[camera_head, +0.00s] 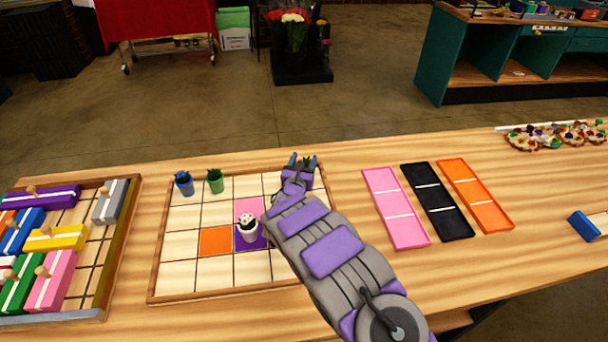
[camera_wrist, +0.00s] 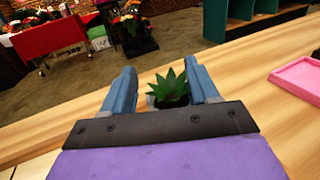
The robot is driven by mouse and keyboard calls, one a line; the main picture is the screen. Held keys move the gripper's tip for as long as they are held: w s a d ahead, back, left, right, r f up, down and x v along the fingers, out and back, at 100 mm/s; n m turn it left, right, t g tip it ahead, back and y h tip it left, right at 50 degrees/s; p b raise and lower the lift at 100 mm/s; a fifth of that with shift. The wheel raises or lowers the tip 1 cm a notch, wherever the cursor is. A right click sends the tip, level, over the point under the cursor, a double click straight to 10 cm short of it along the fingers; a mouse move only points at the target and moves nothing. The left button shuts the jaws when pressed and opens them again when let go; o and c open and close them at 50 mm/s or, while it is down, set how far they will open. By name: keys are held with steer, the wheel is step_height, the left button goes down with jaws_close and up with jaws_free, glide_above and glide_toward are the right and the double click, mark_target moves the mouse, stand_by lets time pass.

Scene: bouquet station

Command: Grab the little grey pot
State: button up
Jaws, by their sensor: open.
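The little grey pot (camera_wrist: 152,101) holds a spiky green plant (camera_wrist: 171,86). In the wrist view it shows between the two blue fingers of my gripper (camera_wrist: 161,80), nearer the right finger. Its lower part is hidden behind the gripper's dark front edge. In the head view the plant's leaves (camera_head: 310,161) show at the fingertips of my gripper (camera_head: 301,162), at the far right corner of the gridded tray (camera_head: 156,272). The pot itself is mostly hidden there by my gripper. The fingers are open, with the pot between them; I cannot tell whether either touches it.
A blue pot (camera_head: 184,186) and a green pot (camera_head: 215,184) stand at the tray's far left. Pink (camera_head: 395,205), black (camera_head: 436,200) and orange (camera_head: 475,195) trays lie to the right. A block-filled tray (camera_head: 120,235) lies left.

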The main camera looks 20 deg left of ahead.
steer(key=shift+w+f, duration=0.1)
steer(key=shift+w, duration=0.8)
steer(key=shift+w+d+r, duration=0.25)
steer(key=shift+d+r, duration=0.15)
steer(key=shift+d, duration=0.1)
steer(key=shift+a+f, duration=0.15)
steer(key=shift+a, duration=0.35)
steer(key=c, duration=0.4)
steer(key=shift+d, duration=0.35)
jaws_close()
steer(key=shift+a, duration=0.1)
steer(key=shift+a, duration=0.1)
